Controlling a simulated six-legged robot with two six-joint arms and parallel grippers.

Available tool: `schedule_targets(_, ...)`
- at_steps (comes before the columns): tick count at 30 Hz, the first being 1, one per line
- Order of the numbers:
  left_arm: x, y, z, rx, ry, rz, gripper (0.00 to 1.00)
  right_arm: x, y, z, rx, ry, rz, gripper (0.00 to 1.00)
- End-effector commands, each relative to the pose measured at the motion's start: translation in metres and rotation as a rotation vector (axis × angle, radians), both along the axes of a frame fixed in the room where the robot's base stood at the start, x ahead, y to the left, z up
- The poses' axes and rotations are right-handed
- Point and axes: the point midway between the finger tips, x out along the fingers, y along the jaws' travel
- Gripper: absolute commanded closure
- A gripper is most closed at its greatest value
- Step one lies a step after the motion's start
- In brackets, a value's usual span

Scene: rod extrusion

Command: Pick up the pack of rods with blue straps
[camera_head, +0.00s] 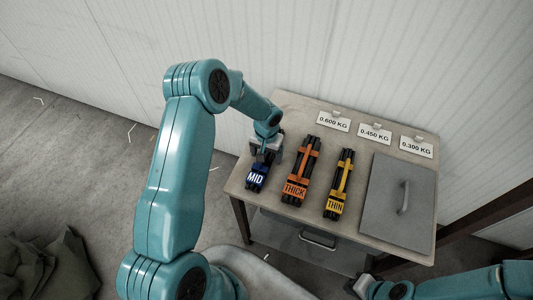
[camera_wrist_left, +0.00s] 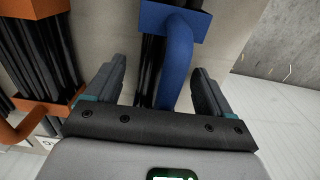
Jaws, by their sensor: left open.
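The pack of dark rods with blue straps (camera_head: 257,177), labelled MID, lies on the table's left side, its far part hidden under my left gripper. In the left wrist view its blue strap and handle (camera_wrist_left: 176,58) run between my fingers. My left gripper (camera_head: 266,150) is over the pack. Its two fingers (camera_wrist_left: 160,85) are apart, one on each side of the blue handle, with no clear contact visible. Part of my right arm shows at the bottom right of the head view, and its gripper (camera_head: 362,287) is low by the table, its jaws unclear.
An orange-strapped THICK pack (camera_head: 301,170) lies just right of the blue one, then a yellow-strapped THIN pack (camera_head: 340,184). A grey lid with a handle (camera_head: 390,205) covers the table's right side. Weight signs (camera_head: 375,133) stand along the back, before a white wall (camera_head: 330,50).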

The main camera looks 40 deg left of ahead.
Motion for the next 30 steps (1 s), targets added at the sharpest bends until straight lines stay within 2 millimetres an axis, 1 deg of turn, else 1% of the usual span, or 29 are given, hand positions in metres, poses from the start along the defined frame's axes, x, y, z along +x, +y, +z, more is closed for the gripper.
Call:
schedule_targets(3,0.001,0.001,-0.005,0.000,-0.002,0.000,0.17,0.000,0.000,0.001,0.000,0.000,0.000,1.00)
schedule_targets(8,0.001,0.001,-0.005,0.000,-0.002,0.000,0.17,0.000,0.000,0.001,0.000,0.001,0.000,1.00)
schedule_targets(9,0.001,0.000,-0.005,0.000,-0.002,0.000,0.30,0.000,0.000,0.001,0.000,0.001,0.000,1.00)
schedule_targets(11,0.001,0.000,-0.005,0.000,-0.002,0.000,0.50,0.000,0.000,0.001,0.000,0.001,0.000,1.00)
schedule_targets(12,0.001,0.000,-0.005,0.000,-0.002,0.000,0.63,0.000,0.000,0.001,0.000,0.001,0.000,1.00)
schedule_targets(14,0.001,0.000,-0.005,0.000,-0.001,0.000,0.83,0.000,0.000,0.001,0.000,0.000,0.000,1.00)
schedule_targets(15,0.001,0.000,-0.004,0.000,-0.002,0.000,0.88,0.000,0.000,0.001,0.000,0.000,0.000,1.00)
schedule_targets(21,0.001,0.000,-0.004,0.000,-0.002,0.000,0.88,0.000,0.000,0.000,0.000,0.001,0.000,1.00)
schedule_targets(25,0.001,0.001,0.001,0.001,-0.003,0.000,0.88,0.000,0.000,-0.001,0.000,0.000,0.000,1.00)
schedule_targets(28,0.002,0.001,0.013,0.002,-0.005,-0.001,0.88,0.000,0.000,-0.003,0.000,0.000,0.000,1.00)
schedule_targets(30,0.002,0.001,0.026,0.001,-0.006,0.001,0.88,0.000,0.000,-0.006,0.000,0.000,0.000,1.00)
